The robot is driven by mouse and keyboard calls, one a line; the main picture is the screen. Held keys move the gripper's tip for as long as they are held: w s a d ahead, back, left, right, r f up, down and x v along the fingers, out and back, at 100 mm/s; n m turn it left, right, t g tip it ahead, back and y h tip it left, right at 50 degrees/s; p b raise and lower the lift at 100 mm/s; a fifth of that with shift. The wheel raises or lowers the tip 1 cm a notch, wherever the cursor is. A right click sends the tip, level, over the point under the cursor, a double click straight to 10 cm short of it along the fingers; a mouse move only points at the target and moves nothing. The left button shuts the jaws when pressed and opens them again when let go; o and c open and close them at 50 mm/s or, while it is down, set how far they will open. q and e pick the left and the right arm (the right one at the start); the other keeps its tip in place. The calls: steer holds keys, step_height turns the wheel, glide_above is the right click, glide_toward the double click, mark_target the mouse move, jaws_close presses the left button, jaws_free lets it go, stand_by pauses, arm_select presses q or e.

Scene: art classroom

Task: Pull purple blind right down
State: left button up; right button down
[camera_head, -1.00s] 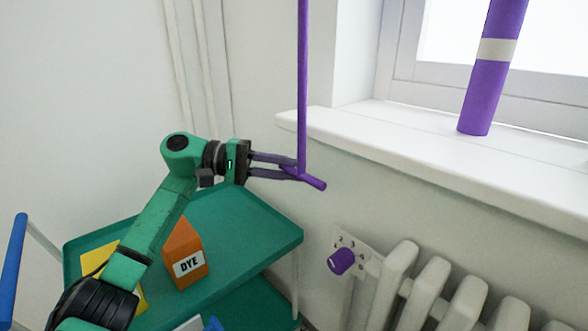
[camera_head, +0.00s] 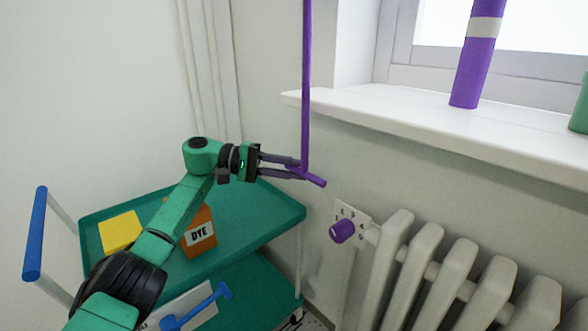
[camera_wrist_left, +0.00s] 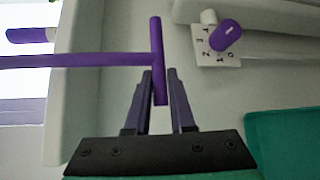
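The purple blind pull is a long thin vertical rod (camera_head: 305,90) with a short crossbar handle (camera_head: 312,180) at its lower end. It hangs in front of the wall, left of the window. My left gripper (camera_head: 298,169) has its two dark fingers around the crossbar near the rod's foot. In the left wrist view the crossbar (camera_wrist_left: 157,45) runs between the fingertips (camera_wrist_left: 159,80), which sit close against it. The rod (camera_wrist_left: 75,60) leads off to the left there. The top of the rod and the blind itself are out of view. My right gripper is not in view.
A white windowsill (camera_head: 400,115) carries a purple tube (camera_head: 475,60). Below it are a white radiator (camera_head: 445,270) and a purple valve knob (camera_head: 342,231). A green trolley (camera_head: 270,210) under my left arm holds an orange DYE bottle (camera_head: 203,235) and a yellow block (camera_head: 120,231).

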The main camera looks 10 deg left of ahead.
arm_select(q)
steer(key=o, duration=0.3)
steer(key=shift+a, duration=0.15)
steer(key=s+a+r+p, duration=0.1)
steer(key=a, duration=1)
steer(key=shift+s+a+r+p, duration=0.25)
steer(key=shift+s+r+p, duration=0.05)
steer(key=shift+s+p, duration=0.1)
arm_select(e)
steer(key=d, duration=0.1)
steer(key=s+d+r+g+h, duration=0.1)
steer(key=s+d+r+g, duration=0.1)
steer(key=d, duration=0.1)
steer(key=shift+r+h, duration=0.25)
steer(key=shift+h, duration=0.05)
